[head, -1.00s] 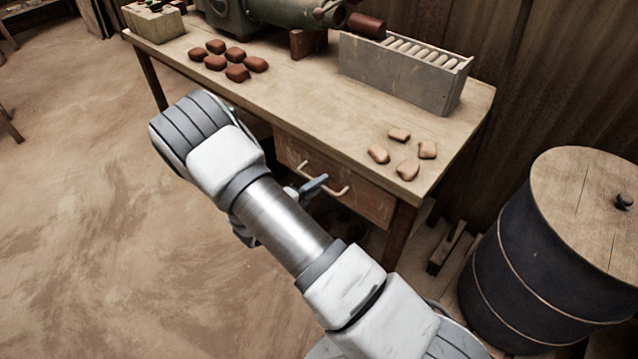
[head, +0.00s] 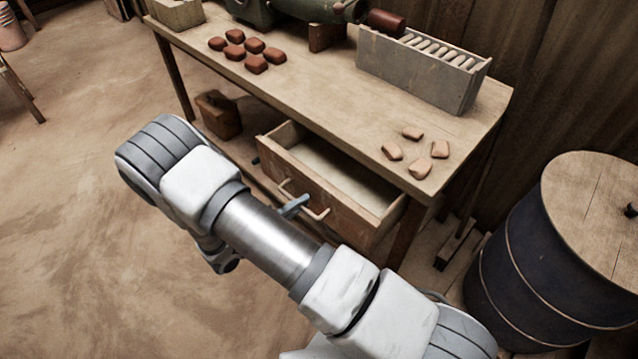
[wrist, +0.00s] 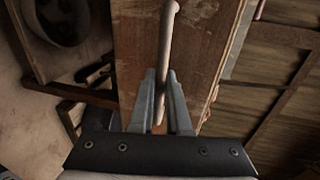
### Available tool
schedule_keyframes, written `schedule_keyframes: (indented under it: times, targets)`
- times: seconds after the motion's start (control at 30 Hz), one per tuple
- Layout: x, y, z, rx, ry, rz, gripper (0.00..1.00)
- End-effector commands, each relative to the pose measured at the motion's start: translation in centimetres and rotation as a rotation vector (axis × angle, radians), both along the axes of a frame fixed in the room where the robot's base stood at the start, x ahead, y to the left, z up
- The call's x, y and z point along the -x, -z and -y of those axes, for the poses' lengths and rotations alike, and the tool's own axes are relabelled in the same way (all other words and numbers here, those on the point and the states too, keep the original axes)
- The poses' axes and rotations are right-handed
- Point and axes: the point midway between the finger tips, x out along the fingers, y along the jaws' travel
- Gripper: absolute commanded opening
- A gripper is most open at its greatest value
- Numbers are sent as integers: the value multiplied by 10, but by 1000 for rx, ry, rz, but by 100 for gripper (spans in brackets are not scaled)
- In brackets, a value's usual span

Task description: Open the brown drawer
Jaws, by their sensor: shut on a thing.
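The brown drawer (head: 358,205) under the workbench is pulled out, and its pale, empty-looking inside shows in the head view. Its light bar handle (head: 318,213) runs across the front. My gripper (head: 297,206) is at the handle, mostly hidden behind my arm in the head view. In the wrist view my gripper (wrist: 162,98) has one finger on each side of the handle (wrist: 166,45) and is shut on it. The drawer front (wrist: 205,50) lies just behind the handle.
The workbench (head: 310,110) carries several dark red lumps (head: 255,64), several pale lumps (head: 392,151), a grey box (head: 415,75) and a green machine. A lidded drum (head: 530,250) stands at right. A wooden box (head: 219,115) sits below the bench.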

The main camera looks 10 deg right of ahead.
Motion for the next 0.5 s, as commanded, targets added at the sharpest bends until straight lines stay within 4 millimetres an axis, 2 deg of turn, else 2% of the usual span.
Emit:
schedule_keyframes:
  times: [0.03, 0.2, 0.5]
  targets:
    - [9, -1, -14, 0, -5, -1, 0]
    - [37, -1, -52, -1, -4, -1, 0]
    - [76, 1, -105, 0, -2, 0, 0]
